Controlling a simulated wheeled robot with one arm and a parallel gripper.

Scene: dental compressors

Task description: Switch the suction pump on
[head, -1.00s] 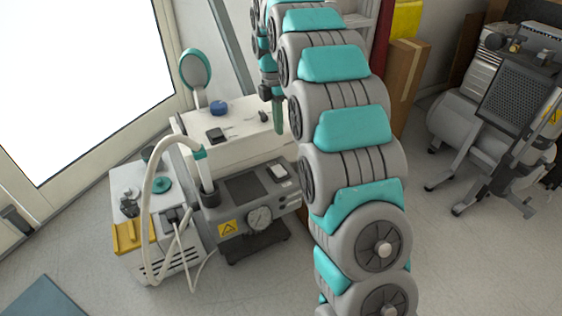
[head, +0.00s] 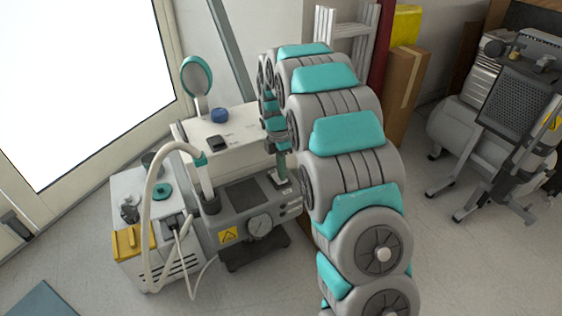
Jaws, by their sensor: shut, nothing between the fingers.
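The grey unit with a round gauge, which looks like the suction pump (head: 242,207), stands on the floor at centre left. A yellow warning label is on its front, and a white hose (head: 152,200) rises from its top left. A pale switch plate (head: 272,179) is on its top at the right, mostly hidden by my gripper. My gripper (head: 283,181) points down over that plate, shut and empty. Its tips are at or just above the plate; I cannot tell whether they touch or which way the switch is set.
A white cabinet (head: 226,138) stands behind the pump, with a blue knob and a round mirror. A white box (head: 150,262) with a yellow part is at left. A compressor (head: 455,125) stands far right. The floor between is clear.

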